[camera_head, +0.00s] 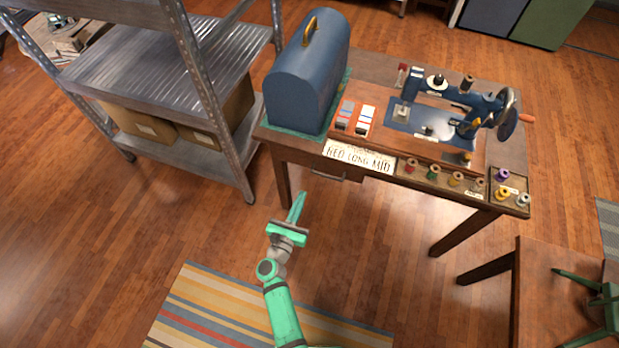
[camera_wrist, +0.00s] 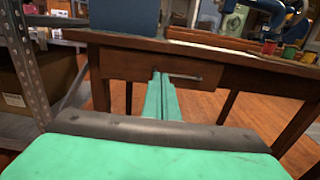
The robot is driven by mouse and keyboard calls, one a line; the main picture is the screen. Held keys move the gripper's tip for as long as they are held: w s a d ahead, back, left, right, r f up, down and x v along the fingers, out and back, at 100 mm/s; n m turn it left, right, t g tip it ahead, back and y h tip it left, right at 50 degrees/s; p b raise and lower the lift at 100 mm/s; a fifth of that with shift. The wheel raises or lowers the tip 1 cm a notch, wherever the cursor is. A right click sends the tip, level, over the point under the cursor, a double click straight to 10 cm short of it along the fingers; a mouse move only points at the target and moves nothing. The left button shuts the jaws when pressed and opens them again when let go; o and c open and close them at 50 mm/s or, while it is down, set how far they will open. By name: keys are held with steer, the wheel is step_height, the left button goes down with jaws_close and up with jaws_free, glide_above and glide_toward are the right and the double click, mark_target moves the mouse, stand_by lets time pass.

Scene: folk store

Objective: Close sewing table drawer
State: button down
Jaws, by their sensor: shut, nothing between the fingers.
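The wooden sewing table (camera_head: 390,185) stands in the upper right of the head view. Its drawer (camera_wrist: 135,66) has a brown front with a thin metal handle (camera_wrist: 187,77) under the tabletop in the wrist view. The handle also shows below the table's front edge in the head view. I cannot tell how far the drawer stands out. My green gripper (camera_head: 299,203) is shut and empty, below and in front of the drawer in the head view. In the wrist view its fingers (camera_wrist: 162,80) point at the drawer front and hide part of it; contact cannot be made out.
A metal shelf (camera_head: 150,68) with boxes stands left of the table. On the table are a blue domed case (camera_head: 306,80), a sewing machine (camera_head: 455,107) and thread spools. A striped rug (camera_head: 190,310) lies below. Another wooden table (camera_head: 545,270) is at lower right.

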glide_toward(318, 160)
steer(key=x, duration=0.5)
steer(key=shift+w+a, duration=0.1)
steer(key=shift+a, duration=0.15)
steer(key=shift+w+d, duration=0.3)
steer(key=shift+w, duration=0.4)
steer(key=shift+d, duration=0.1)
